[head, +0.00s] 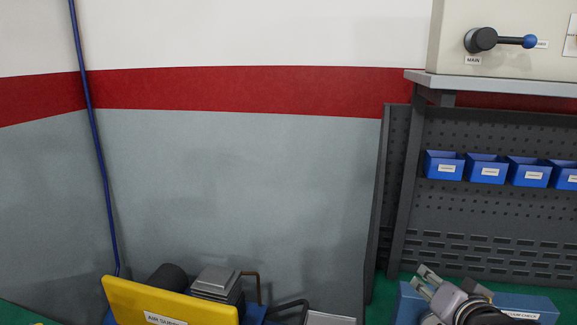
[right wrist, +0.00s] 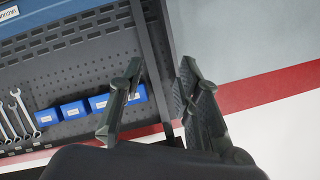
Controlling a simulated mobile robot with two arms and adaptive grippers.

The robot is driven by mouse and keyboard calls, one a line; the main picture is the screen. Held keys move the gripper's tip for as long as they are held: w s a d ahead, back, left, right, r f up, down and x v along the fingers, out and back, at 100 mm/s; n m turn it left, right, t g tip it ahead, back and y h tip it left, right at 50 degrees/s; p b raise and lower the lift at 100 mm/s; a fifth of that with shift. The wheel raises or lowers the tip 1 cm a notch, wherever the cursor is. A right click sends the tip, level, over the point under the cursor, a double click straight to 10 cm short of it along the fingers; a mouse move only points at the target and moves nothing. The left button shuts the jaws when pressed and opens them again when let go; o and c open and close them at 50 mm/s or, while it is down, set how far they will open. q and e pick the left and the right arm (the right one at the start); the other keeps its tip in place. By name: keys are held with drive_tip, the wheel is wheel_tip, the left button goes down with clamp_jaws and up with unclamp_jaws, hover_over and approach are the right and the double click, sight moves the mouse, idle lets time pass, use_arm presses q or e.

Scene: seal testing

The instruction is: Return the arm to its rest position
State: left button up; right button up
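My right gripper (head: 424,281) shows at the bottom right of the head view, in front of the dark pegboard. In the right wrist view its two fingers (right wrist: 160,70) stand well apart with nothing between them, so it is open and empty. My left gripper is out of view. The rest of the right arm is mostly cut off by the lower edge of the head view.
A blue box (head: 525,305) sits close beside the right gripper. Blue bins (head: 487,168) hang on the pegboard (head: 470,215). A lever switch (head: 482,40) is above. A yellow labelled machine (head: 165,302) stands at lower left. Wrenches (right wrist: 18,115) show in the wrist view.

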drive_tip(key=s+a+f+n+g, duration=0.2)
drive_tip(key=s+f, duration=0.3)
drive_tip(key=f, duration=0.3)
drive_tip(key=s+a+f+n+g, duration=0.1)
drive_tip(key=s+f+n+g, duration=0.2)
drive_tip(key=f, duration=0.5)
drive_tip(key=s+a+f+n+g+y, duration=0.1)
drive_tip(key=s+a+f+n+g, duration=0.1)
drive_tip(key=s+f, duration=0.55)
drive_tip(key=s+a+f+n+g, duration=0.1)
drive_tip(key=s+f+n+g, duration=0.3)
drive_tip(key=s, duration=0.6)
wheel_tip(320, 180, down, 33)
drive_tip(key=s+m+b, duration=0.2)
drive_tip(key=b, duration=0.4)
use_arm(q)
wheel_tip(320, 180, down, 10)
drive_tip(key=b, duration=0.4)
use_arm(e)
drive_tip(key=s+d+f+g, duration=0.1)
drive_tip(key=s+d+f, duration=0.1)
drive_tip(key=s+f, duration=1.4)
wheel_tip(320, 180, down, 5)
drive_tip(key=shift+s+d+r, duration=0.2)
drive_tip(key=shift+s+d, duration=0.15)
drive_tip(key=shift+s, duration=0.05)
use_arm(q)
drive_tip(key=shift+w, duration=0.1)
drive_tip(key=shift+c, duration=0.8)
